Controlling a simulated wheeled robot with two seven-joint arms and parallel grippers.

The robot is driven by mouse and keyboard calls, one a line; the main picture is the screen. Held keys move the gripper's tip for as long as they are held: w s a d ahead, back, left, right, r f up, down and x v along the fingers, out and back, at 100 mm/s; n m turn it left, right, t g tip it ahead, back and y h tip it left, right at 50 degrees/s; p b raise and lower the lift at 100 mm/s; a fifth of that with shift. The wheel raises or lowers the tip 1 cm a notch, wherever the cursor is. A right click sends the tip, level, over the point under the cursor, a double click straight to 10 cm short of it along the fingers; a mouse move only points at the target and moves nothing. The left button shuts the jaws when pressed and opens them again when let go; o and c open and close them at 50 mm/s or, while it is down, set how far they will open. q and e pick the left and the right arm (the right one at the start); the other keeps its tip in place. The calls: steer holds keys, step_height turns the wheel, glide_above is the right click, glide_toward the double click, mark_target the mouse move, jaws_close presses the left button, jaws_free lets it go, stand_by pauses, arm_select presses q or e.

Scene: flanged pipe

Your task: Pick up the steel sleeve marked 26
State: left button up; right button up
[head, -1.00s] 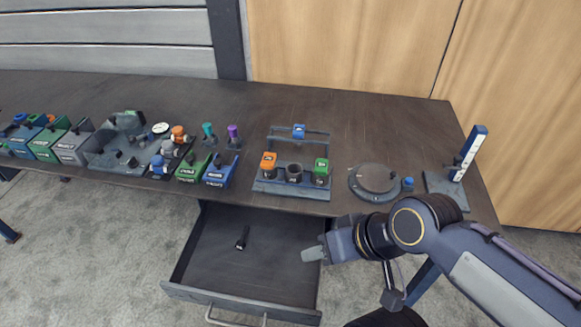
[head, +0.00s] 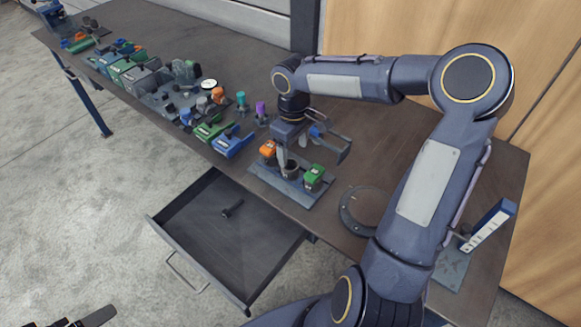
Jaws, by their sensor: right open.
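A dark grey, open-topped sleeve (head: 291,171) stands in the middle of a small rack (head: 262,173) on the bench, between an orange block and a green block. Its marking is too small to read, so I cannot tell whether it says 26. My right gripper (head: 289,158) points down at the sleeve with open jaws. One pale finger shows at the sleeve's rim; whether it touches is unclear. The gripper partly hides the sleeve and the rack's back. Part of my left gripper (head: 88,318) shows at the bottom left edge, and its jaw state is unclear.
The orange block (head: 267,149) and green block (head: 314,175) stand close on either side. An open drawer (head: 215,240) below the bench holds a small black object (head: 232,209). Several bins and parts line the bench to the left. A round plate (head: 358,207) lies right of the rack.

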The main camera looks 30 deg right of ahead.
mark_target(290, 164)
steer(key=f, duration=0.7)
steer(key=shift+w+a+p, duration=0.1)
steer(key=shift+a+p, duration=0.2)
steer(key=shift+r, duration=0.1)
steer(key=c, duration=1.1)
steer(key=shift+c, duration=0.5)
steer(key=shift+r, duration=0.15)
